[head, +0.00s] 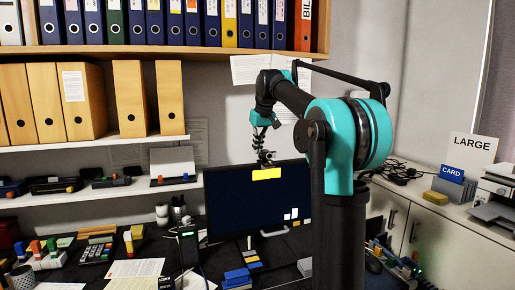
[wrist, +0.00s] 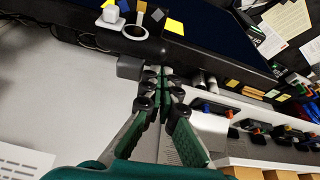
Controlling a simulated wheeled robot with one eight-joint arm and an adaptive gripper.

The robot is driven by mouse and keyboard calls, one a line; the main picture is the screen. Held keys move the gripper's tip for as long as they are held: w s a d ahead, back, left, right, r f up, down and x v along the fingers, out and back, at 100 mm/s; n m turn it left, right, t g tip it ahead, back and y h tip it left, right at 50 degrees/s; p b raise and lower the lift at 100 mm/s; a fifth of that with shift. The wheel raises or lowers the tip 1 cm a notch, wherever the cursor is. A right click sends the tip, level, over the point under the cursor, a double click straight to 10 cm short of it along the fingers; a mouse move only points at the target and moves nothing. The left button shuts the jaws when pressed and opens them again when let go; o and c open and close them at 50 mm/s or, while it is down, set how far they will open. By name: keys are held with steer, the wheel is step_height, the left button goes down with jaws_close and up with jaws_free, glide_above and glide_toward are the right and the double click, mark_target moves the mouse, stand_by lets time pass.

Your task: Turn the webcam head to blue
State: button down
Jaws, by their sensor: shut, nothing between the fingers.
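The monitor (head: 240,205) stands on the desk with a dark screen and a yellow note (head: 267,174) at its top edge. A small dark shape on that edge, seemingly the webcam (head: 267,156), sits just below my gripper (head: 263,141). In the wrist view, my gripper (wrist: 166,76) is shut and empty over the monitor's top edge. A dark grey block (wrist: 130,67) beside the fingertips, to their left, may be the webcam head; I cannot tell whether they touch. I see no blue mark that I can clearly tie to the webcam, nor which way the head faces.
Behind the monitor are a wall and shelves with binders (head: 170,22) and tan file boxes (head: 80,100). A calculator (head: 96,253), papers and small items crowd the desk. A white cabinet (head: 450,245) with a blue CARD box (head: 452,175) stands at right.

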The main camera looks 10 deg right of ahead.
steer(key=s+n, duration=0.1)
steer(key=n, duration=0.1)
steer(key=n+y, duration=0.1)
steer(key=n, duration=0.1)
steer(key=shift+s+g, duration=0.3)
steer(key=shift+s, duration=0.1)
stand_by(0.4)
steer(key=shift+d, duration=0.1)
stand_by(0.4)
steer(key=shift+w+d, duration=0.2)
steer(key=shift+w, duration=0.5)
